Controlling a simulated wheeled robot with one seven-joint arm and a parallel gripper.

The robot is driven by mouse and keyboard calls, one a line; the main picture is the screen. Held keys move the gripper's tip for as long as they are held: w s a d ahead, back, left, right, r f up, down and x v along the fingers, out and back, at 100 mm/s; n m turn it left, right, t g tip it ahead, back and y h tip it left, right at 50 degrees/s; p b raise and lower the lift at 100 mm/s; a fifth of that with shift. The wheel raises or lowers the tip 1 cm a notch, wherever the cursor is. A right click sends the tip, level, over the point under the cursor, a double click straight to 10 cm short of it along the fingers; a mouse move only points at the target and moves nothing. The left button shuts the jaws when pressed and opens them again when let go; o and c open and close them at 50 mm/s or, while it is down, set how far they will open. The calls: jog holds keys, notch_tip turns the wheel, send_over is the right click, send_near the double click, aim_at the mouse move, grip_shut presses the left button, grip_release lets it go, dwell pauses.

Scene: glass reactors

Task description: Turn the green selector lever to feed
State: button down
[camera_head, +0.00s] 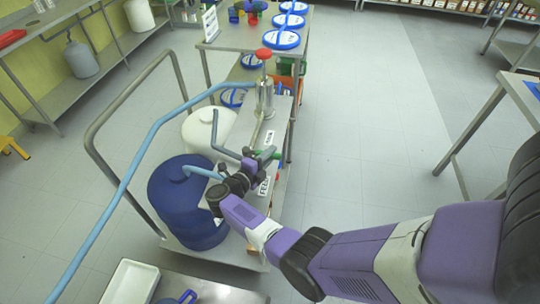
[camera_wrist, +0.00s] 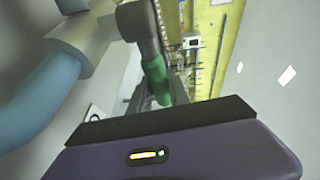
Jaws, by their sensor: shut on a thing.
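The green selector lever (camera_head: 258,153) shows as a small green piece beside the steel pipework on the cart. In the wrist view the green lever (camera_wrist: 156,82) hangs from a grey metal fitting, and its lower end runs behind the black edge of my gripper. My gripper (camera_head: 252,164) is at the lever and shut on it; the fingertips are small and partly hidden in the head view. A white label reading FEED (camera_head: 264,187) is just below my gripper. Other small white labels (camera_head: 268,138) are near the lever, their text too small to read.
A steel cylinder with a red knob (camera_head: 264,54) stands behind the lever. A blue hose (camera_head: 140,155) arcs across the left. A blue drum (camera_head: 187,190) and a white drum (camera_head: 207,133) stand on the railed cart. The floor (camera_head: 370,130) at right is clear.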

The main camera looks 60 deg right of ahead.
jog(key=shift+s+f, duration=0.1)
jog(key=c, duration=1.5)
grip_release()
jog(key=shift+w+a+r+b, duration=0.1)
jog(key=shift+a+r, duration=0.1)
jog(key=shift+a, duration=1.1)
jog(key=shift+w+a+r+b, duration=0.1)
jog(key=shift+w+a+r, duration=0.1)
jog(key=shift+a, duration=1.05)
jog(key=shift+w+a+r+b, duration=0.1)
jog(key=shift+a+r, duration=0.1)
jog(key=shift+a, duration=1.1)
